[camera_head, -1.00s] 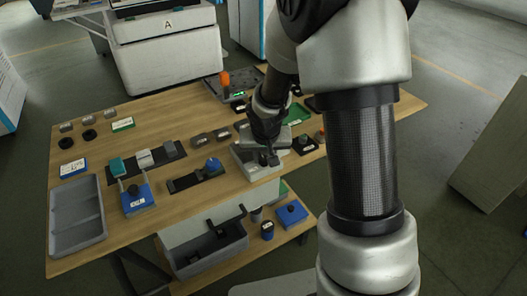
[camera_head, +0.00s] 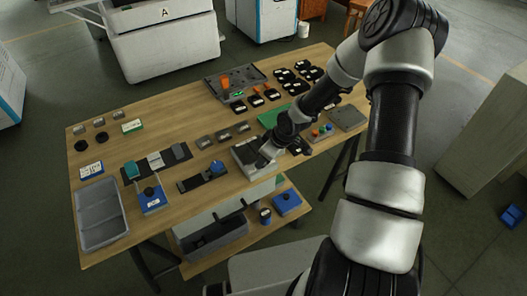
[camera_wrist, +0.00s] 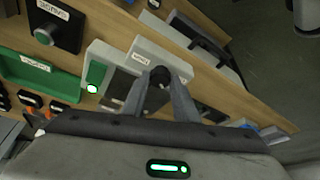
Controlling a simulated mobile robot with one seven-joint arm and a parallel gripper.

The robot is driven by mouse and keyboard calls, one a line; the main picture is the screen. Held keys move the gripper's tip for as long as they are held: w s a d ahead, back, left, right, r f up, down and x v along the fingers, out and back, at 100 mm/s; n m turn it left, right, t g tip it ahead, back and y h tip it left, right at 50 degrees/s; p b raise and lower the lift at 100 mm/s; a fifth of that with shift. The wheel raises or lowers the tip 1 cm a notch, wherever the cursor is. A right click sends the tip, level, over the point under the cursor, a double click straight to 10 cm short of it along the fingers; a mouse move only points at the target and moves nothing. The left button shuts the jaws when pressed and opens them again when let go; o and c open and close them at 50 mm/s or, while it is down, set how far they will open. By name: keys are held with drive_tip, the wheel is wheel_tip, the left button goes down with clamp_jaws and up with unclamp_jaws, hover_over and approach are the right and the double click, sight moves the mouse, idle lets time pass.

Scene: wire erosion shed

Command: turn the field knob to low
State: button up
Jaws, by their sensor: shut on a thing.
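A light grey device (camera_head: 246,152) stands near the right front part of the wooden table. In the wrist view its pale body (camera_wrist: 152,49) carries a dark panel, small labels too blurred to read, and a round black knob (camera_wrist: 158,98). My gripper (camera_head: 268,157) is down at the device; in the wrist view my gripper (camera_wrist: 160,76) has its two fingers closed on the knob, one on each side. The knob is partly hidden between the fingers, and its pointer and setting cannot be read. A green switch (camera_wrist: 95,72) with a lit lamp is beside the panel.
A black box with a knob (camera_wrist: 58,26) and a green tray (camera_wrist: 35,72) lie close by in the wrist view.

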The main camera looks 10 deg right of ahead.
drive_tip(key=shift+n+g+y+p, duration=0.3)
drive_tip(key=shift+n+p, duration=0.5)
drive_tip(key=shift+p, duration=0.05)
drive_tip(key=shift+d, duration=0.1)
drive_tip(key=o, duration=1.1)
drive_tip(key=shift+c, duration=0.2)
drive_tip(key=shift+r, duration=0.1)
drive_tip(key=p+v, duration=0.1)
drive_tip(key=v, duration=1.6)
drive_tip(key=shift+p, duration=0.4)
drive_tip(key=shift+r, duration=0.1)
